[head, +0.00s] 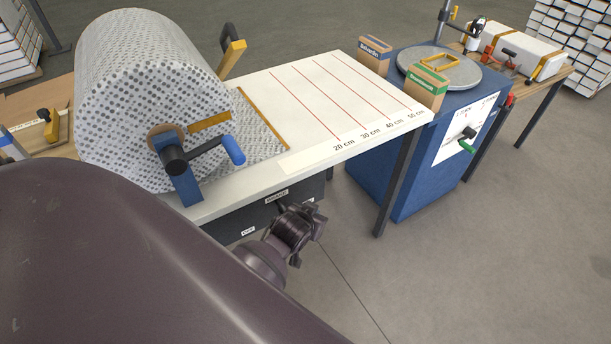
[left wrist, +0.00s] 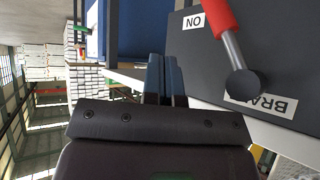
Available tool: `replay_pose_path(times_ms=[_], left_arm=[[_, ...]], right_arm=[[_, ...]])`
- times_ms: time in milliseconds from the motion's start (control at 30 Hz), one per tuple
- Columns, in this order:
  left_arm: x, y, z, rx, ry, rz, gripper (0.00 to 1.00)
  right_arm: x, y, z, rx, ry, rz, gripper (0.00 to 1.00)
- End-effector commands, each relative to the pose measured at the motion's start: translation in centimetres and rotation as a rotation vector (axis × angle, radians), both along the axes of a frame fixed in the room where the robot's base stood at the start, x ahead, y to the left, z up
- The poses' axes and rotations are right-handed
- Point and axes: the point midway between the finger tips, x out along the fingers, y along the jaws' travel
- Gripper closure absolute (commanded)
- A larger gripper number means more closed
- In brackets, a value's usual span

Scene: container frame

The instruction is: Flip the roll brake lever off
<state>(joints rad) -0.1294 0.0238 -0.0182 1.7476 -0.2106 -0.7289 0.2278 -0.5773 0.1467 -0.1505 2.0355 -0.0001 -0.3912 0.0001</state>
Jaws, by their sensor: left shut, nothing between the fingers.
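The brake lever (left wrist: 226,27) has a red handle and a dark round pivot. In the left wrist view, which shows the panel upside down, its handle runs up from the pivot beside the BRAKE label (left wrist: 270,104), leaning toward the side of the ON label (left wrist: 193,21). In the head view the lever is hidden, but the dark brake panel (head: 232,225) shows an OFF label (head: 248,232) at left. My left gripper (left wrist: 163,62) is shut and empty, beside the panel and apart from the lever. It also shows in the head view (head: 300,226). My right gripper is not in view.
Above the panel is a white table (head: 300,108) with a large dotted roll (head: 140,90) and a blue-handled crank (head: 232,150). A dark table leg (head: 397,185) and a blue cabinet (head: 400,160) stand to the right. Open floor lies in front.

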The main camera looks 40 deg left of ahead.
Motion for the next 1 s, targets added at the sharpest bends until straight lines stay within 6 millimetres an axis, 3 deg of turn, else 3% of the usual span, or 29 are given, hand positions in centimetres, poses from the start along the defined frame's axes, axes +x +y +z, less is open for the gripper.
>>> replay_pose_path(times_ms=[33, 100, 267, 600, 767, 1000], left_arm=[[2.2, -0.3, 1.3, -0.015, 0.013, 0.036, 1.0], [4.1, -0.4, 1.7, -0.039, 0.067, 0.108, 1.0], [6.5, -0.6, 1.8, -0.101, 0.262, 0.387, 1.0], [6.9, -3.1, 4.8, -0.089, 0.516, 0.936, 1.0], [6.6, -3.7, 5.6, -0.066, 0.544, 1.037, 1.0], [6.6, -3.7, 5.7, -0.063, 0.546, 1.053, 1.0]], right_arm=[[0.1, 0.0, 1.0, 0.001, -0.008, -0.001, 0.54], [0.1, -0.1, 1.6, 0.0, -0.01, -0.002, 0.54], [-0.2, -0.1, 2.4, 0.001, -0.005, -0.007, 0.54], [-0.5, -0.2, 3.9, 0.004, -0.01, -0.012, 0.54], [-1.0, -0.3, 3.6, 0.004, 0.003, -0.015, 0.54], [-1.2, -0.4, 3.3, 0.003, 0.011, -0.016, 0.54]])
